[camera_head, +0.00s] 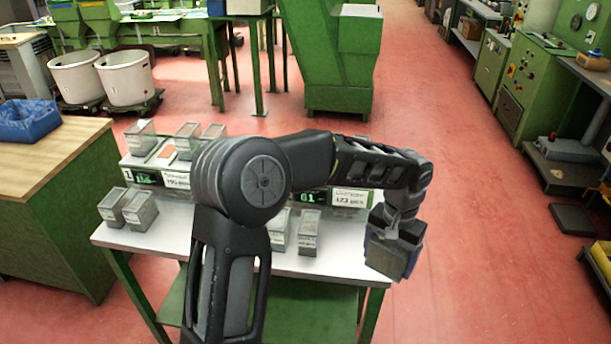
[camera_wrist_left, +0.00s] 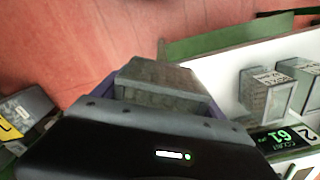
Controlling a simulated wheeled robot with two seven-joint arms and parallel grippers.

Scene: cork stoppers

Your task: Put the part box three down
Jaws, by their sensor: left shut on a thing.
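My left gripper (camera_head: 398,232) is shut on a grey part box (camera_head: 388,256) and holds it at the right end of the white table (camera_head: 338,267). The held box also shows in the left wrist view (camera_wrist_left: 160,78), between the fingers. I cannot read a number on it. It seems to be in the air, at or just past the table's right edge. Other grey part boxes stand on the table: a pair at the front left (camera_head: 140,211) and a pair at the front middle (camera_head: 308,232). My right gripper is not in view.
Scale one (camera_head: 143,176) carries several boxes; scale two shows a green display (camera_head: 312,197), and my left arm hides much of it. A wooden-topped bench (camera_head: 50,155) with a blue bin (camera_head: 28,121) stands left. Red floor lies open to the right.

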